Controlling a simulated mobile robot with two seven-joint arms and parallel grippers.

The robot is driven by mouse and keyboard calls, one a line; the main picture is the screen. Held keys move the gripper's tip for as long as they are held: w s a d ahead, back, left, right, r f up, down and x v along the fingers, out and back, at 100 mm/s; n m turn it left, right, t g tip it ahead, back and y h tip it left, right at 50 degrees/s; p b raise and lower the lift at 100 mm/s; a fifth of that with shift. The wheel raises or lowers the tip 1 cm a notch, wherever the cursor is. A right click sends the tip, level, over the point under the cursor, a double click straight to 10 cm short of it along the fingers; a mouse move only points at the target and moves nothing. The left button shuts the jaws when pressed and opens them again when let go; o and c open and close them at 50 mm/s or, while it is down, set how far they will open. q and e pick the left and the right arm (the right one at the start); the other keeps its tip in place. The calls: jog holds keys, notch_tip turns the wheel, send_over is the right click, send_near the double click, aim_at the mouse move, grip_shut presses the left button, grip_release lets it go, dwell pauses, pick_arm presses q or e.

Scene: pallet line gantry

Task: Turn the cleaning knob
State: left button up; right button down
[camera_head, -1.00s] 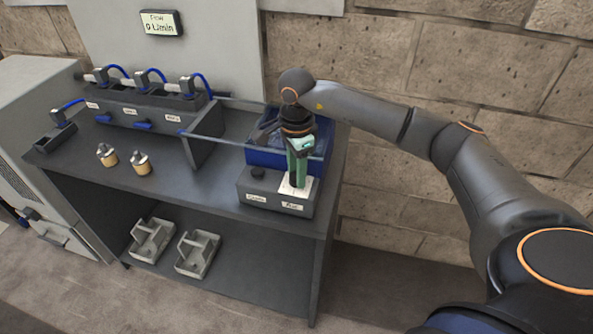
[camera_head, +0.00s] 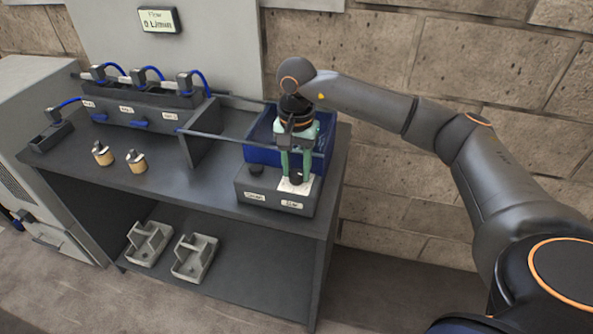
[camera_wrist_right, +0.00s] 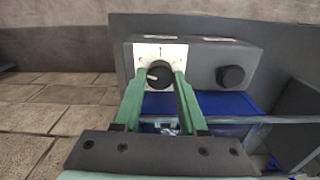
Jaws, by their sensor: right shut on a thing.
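A grey control box (camera_head: 258,193) stands at the right front of the bench, with two dark knobs on top. The right knob (camera_head: 296,176) sits on a white dial plate; in the right wrist view this knob (camera_wrist_right: 159,80) has a pale pointer mark toward the left. My right gripper (camera_head: 296,172), with green fingers, points down and is shut on this knob, one finger on each side. The other knob (camera_head: 256,170) is free and round; it also shows in the right wrist view (camera_wrist_right: 230,77). Their labels are too small to read surely. My left gripper is out of view.
A valve block (camera_head: 125,118) with blue hoses and two brass fittings are at left. A display (camera_head: 159,20) reads 0 L/min. Two grey trays lie on the lower shelf.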

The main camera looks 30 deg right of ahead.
aim_at(296, 172)
jog(key=n, duration=0.2)
jog(key=shift+n+b, duration=0.35)
jog(key=shift+n, duration=0.05)
jog(key=n, duration=0.3)
jog(key=shift+b, duration=0.35)
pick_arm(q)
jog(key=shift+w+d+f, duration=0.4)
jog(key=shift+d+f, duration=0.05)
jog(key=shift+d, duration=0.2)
pick_arm(e)
jog(key=shift+r+n, duration=0.1)
jog(key=shift+n, duration=1.3)
jog(key=c, duration=0.7)
grip_release()
jog(key=shift+c, duration=0.2)
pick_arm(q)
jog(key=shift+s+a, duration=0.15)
pick_arm(e)
notch_tip(296, 172, up, 12)
jog(key=shift+r, duration=0.25)
